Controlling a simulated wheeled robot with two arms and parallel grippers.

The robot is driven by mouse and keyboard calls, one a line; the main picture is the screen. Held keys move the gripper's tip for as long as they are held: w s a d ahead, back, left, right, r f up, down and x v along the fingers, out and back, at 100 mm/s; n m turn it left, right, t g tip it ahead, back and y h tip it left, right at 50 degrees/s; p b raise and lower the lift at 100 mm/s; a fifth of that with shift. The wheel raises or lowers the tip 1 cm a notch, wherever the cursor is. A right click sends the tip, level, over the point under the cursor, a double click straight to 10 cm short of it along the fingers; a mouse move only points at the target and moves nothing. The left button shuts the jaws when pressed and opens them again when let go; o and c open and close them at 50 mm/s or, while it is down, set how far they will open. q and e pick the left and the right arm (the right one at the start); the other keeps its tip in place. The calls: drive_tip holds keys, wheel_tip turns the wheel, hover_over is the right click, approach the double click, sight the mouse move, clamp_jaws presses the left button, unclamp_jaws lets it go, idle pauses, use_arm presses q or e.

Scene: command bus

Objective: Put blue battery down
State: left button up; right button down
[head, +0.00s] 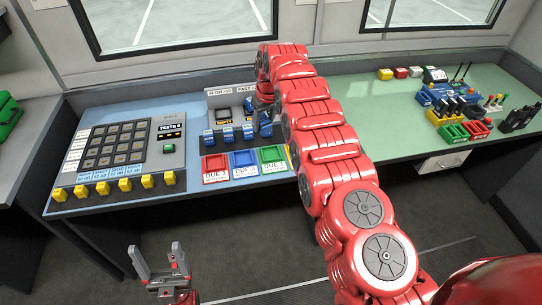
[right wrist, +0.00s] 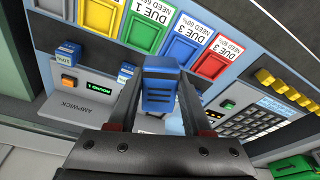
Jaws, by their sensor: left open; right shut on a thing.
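My right gripper (right wrist: 160,100) is shut on a blue battery (right wrist: 159,85), held upright between its fingers above the grey charger unit (right wrist: 92,110). In the head view the right gripper is mostly hidden behind my red arm. Several other blue batteries (head: 227,133) stand in a row at the charger on the blue bench. In front lie a red tray (head: 215,167), a blue tray (head: 244,162) and a green tray (head: 272,157), with "DUE" labels; a yellow tray (right wrist: 102,14) shows in the wrist view. My left gripper (head: 157,262) is open and empty, low before the bench.
A tester panel (head: 120,145) with a grid of dark sockets and yellow knobs fills the bench's left side. The green bench (head: 400,110) on the right holds a blue device (head: 450,97) and small coloured trays. The middle of the green bench is clear.

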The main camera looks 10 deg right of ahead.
drive_tip(key=shift+w+a+f, duration=0.3)
drive_tip(key=shift+a+f, duration=0.2)
drive_tip(key=shift+a, duration=0.15)
drive_tip(key=shift+w+a+f+n+t+y, duration=0.2)
drive_tip(key=shift+a+f+n, duration=0.15)
drive_tip(key=shift+a, duration=0.25)
drive_tip(key=shift+w+a+f+n+t+y, duration=0.15)
drive_tip(key=shift+a+f+n+t, duration=0.1)
drive_tip(key=shift+a+f, duration=0.3)
drive_tip(key=shift+a, duration=0.15)
drive_tip(key=shift+w+a+f+b, duration=0.1)
drive_tip(key=shift+a+f+b, duration=0.1)
drive_tip(key=shift+a+b, duration=0.1)
drive_tip(key=shift+a+f, duration=0.15)
drive_tip(key=shift+a, duration=0.05)
